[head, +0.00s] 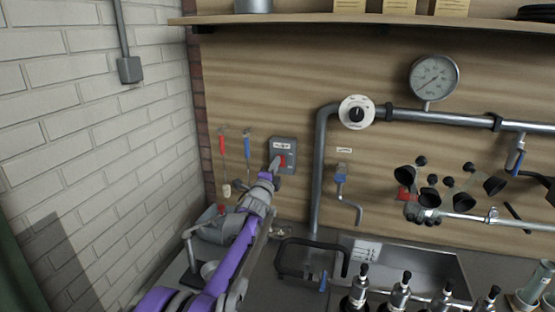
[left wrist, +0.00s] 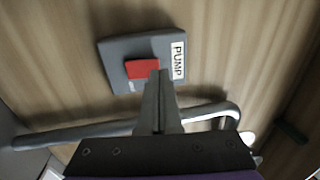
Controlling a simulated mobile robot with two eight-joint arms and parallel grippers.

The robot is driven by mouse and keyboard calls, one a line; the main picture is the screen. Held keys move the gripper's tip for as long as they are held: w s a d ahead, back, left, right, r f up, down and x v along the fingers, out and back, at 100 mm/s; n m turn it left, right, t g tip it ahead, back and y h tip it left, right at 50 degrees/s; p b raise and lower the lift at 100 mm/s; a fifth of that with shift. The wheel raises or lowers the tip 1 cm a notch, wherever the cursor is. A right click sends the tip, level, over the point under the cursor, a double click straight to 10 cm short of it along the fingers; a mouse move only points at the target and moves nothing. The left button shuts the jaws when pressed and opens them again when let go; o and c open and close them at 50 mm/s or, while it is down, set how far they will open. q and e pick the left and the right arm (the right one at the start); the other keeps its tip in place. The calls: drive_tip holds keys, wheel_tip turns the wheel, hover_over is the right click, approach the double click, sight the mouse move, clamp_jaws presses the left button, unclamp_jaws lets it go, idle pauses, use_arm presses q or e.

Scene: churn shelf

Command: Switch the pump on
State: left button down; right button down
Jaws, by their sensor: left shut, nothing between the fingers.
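The pump switch is a grey box (head: 284,146) with a red lever (head: 283,160) and a label, fixed to the wooden wall panel. In the left wrist view the box (left wrist: 112,55) carries a "PUMP" label (left wrist: 178,60) and the red lever (left wrist: 143,69). My left gripper (head: 274,165) is shut and empty, in front of the switch. In the left wrist view its fingertips (left wrist: 159,73) overlap the right edge of the red lever; I cannot tell whether they touch it. My right gripper is not in view.
A pipe with a white dial (head: 357,112) and a pressure gauge (head: 434,78) runs right of the switch. Red and blue tools (head: 222,145) hang left of the switch, near the brick wall (head: 90,130). Several bottles stand in front.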

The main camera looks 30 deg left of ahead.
use_arm(q)
drive_tip(key=shift+x, duration=0.95)
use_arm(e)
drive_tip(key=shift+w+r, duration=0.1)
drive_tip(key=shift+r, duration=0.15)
